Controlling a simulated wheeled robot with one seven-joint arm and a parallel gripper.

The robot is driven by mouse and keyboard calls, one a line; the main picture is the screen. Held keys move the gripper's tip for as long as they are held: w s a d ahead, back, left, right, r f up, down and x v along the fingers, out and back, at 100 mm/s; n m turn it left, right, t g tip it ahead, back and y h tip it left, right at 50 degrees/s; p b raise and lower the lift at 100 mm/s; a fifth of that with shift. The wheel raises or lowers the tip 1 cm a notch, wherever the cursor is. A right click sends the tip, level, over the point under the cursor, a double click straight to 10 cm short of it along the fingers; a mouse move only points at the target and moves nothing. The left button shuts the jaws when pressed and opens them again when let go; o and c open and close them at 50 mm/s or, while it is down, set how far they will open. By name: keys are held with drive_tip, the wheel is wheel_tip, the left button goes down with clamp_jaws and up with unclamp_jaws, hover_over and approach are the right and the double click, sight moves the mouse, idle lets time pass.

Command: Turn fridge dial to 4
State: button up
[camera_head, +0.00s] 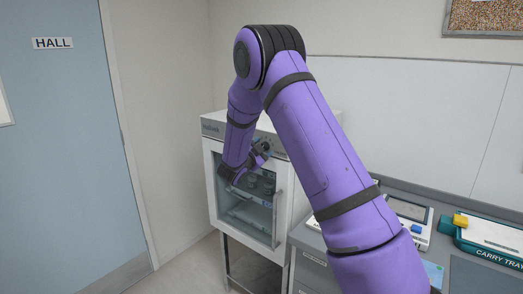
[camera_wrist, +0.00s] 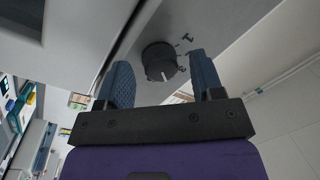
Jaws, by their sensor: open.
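The fridge (camera_head: 215,150) is a white cabinet with a glass door on a stand against the back wall. Its dial (camera_wrist: 160,62) is a dark round knob with a white pointer line, on the grey top panel in the wrist view. In the head view my gripper (camera_head: 260,151) is at the fridge's upper front, partly hidden by my arm.
A counter (camera_head: 310,240) right of the fridge bears a device with a screen (camera_head: 408,210) and a green carry tray (camera_head: 490,252). A blue door (camera_head: 60,150) marked HALL is at the left. The fridge's vertical door handle (camera_head: 276,216) sticks out below the panel.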

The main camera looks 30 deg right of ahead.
drive_tip(key=r+v, duration=0.1)
drive_tip(key=v, duration=0.9)
drive_tip(key=shift+s+a+f, duration=0.15)
drive_tip(key=shift+a+f, duration=0.25)
drive_tip(key=shift+f, duration=0.1)
drive_tip(key=s+a+r+n+t+y, duration=0.2)
drive_tip(key=a+r+n+t+y, duration=0.15)
drive_tip(key=r+y, duration=0.3)
drive_tip(key=s+a+r+n+t+y, duration=0.1)
drive_tip(key=a+r+n+t+y, duration=0.15)
drive_tip(key=r+n+y, duration=0.45)
drive_tip(key=s+a+r+n+g+y, duration=0.2)
drive_tip(key=s+a, duration=0.1)
drive_tip(key=s, duration=0.4)
drive_tip(key=s+a+r+n+g+y, duration=0.1)
drive_tip(key=s+a+r+n+y, duration=0.15)
drive_tip(key=s, duration=0.45)
drive_tip(key=s+d+f+n+g, duration=0.1)
drive_tip(key=s+n+g, duration=0.2)
drive_tip(key=s, duration=0.8)
drive_tip(key=s+d+f+n+g+h, duration=0.1)
drive_tip(key=s+n+g, duration=0.2)
drive_tip(key=s, duration=0.9)
drive_tip(key=shift+d+f, duration=0.3)
drive_tip(key=shift+d, duration=0.1)
